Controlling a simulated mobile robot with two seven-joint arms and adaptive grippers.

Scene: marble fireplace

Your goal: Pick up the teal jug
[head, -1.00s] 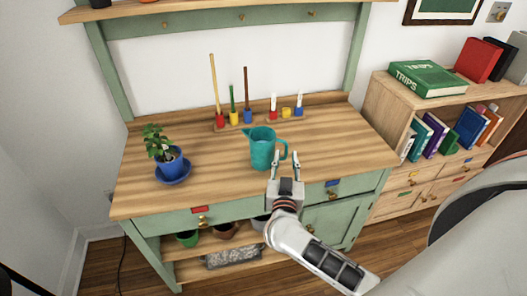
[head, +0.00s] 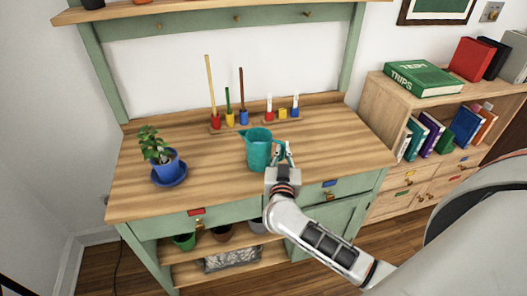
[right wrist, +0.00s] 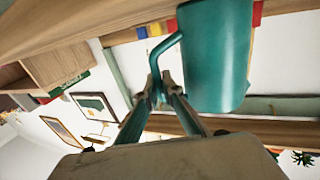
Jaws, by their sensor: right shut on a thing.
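The teal jug (head: 258,151) stands upright on the wooden top of the green bench (head: 215,175), its spout to the left and its handle to the right. My right gripper (head: 283,155) is at the jug's right side, shut on the handle. In the right wrist view the jug (right wrist: 216,60) appears turned over by the camera's angle, and the fingertips of my right gripper (right wrist: 160,88) close around the handle. The jug seems to rest on the bench top. My left gripper is not in view.
A potted plant in a blue pot (head: 165,164) stands at the bench's left. A bookshelf (head: 385,95) is at the right. The bench top between plant and jug is clear.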

